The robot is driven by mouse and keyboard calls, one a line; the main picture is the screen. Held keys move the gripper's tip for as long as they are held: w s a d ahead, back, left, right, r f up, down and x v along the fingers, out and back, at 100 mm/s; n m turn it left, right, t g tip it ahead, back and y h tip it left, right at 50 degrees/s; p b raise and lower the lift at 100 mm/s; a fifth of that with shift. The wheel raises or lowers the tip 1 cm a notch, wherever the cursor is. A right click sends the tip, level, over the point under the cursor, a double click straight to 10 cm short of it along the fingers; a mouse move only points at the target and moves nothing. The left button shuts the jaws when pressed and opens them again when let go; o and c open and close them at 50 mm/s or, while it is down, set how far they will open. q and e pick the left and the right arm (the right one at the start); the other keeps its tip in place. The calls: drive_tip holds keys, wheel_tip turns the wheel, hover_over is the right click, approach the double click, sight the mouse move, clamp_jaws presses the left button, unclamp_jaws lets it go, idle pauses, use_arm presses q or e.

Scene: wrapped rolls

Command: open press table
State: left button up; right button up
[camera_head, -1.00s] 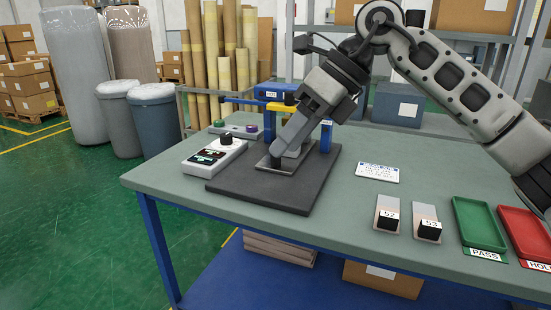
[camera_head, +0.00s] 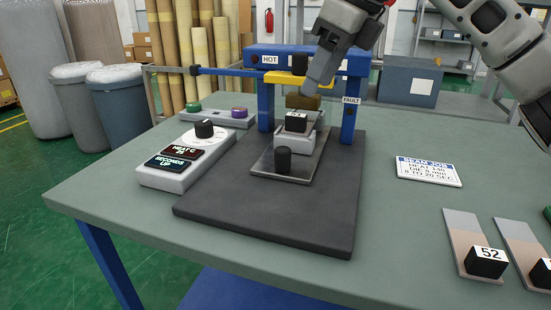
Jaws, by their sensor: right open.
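The press is a blue frame (camera_head: 265,105) with a HOT label and a FAULT label, standing on a dark base plate (camera_head: 240,205). A grey metal table plate (camera_head: 302,172) with a dark upright knob (camera_head: 283,160) at its front sticks out of the press toward me. A light block with a dark numbered piece (camera_head: 297,122) sits on the plate's rear part, under the yellow bar (camera_head: 288,79). My right gripper (camera_head: 320,80) is open and empty, above and behind the knob, in front of the press's upper part. It hides part of the frame. My left gripper is not in view.
A white control box (camera_head: 184,158) with a dial and displays stands left of the base. A button panel (camera_head: 218,115) lies behind it. A job card (camera_head: 428,171) and numbered sample 52 (camera_head: 487,262) lie at the right. The bench's front left is clear.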

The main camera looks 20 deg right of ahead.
sight(286, 149)
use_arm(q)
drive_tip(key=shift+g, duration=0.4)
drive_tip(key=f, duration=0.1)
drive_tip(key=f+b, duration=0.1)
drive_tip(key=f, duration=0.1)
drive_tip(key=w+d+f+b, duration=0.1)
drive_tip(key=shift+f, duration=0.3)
use_arm(e)
drive_tip(key=x, duration=1.7)
drive_tip(key=shift+w+d+f, duration=0.15)
drive_tip(key=shift+f, duration=0.1)
